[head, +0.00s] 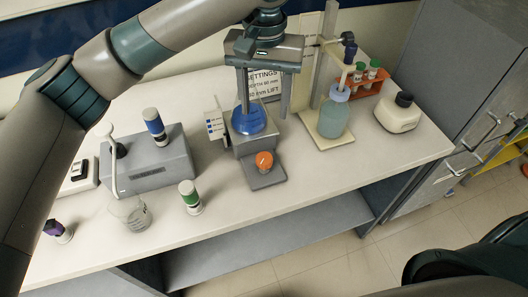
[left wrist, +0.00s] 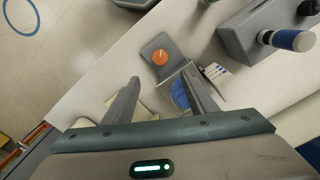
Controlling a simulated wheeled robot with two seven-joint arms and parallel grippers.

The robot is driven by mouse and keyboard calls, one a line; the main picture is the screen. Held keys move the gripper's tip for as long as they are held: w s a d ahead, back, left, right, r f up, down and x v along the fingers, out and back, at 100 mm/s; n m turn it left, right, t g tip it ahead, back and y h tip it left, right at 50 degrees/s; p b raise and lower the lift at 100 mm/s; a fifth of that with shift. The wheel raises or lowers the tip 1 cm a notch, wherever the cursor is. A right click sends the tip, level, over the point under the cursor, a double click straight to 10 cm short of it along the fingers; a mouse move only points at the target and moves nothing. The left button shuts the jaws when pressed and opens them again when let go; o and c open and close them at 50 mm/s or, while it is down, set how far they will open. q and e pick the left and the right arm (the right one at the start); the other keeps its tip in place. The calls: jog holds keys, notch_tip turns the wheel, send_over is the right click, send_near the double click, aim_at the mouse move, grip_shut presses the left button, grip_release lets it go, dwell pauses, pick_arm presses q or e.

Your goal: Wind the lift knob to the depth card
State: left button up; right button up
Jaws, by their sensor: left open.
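The orange knob (head: 264,160) sits on the low front step of a grey lift unit (head: 262,180). It also shows in the left wrist view (left wrist: 160,57), with a pale mark on its top. A white settings card (head: 264,84) stands behind; its readable text includes "60 mm" and "mm LIFT", partly hidden by my gripper. My left gripper (head: 265,110) is open and empty above the unit, its fingers pointing down. In the left wrist view, the knob lies beyond the gap between the fingertips (left wrist: 160,76), apart from both. My right gripper is not in view.
A blue rounded vessel (head: 249,121) stands on the unit, close to my left fingers. A small marked card (head: 214,125) is beside it. A blue-green bottle (head: 334,118) stands right, a grey block (head: 150,165) left. The bench front right of the knob is clear.

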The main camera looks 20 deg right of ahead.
aim_at(264, 158)
pick_arm(q)
notch_tip(264, 158, down, 18)
jog(key=p, duration=0.5)
jog(key=shift+r, duration=0.25)
jog(key=c, duration=1.1)
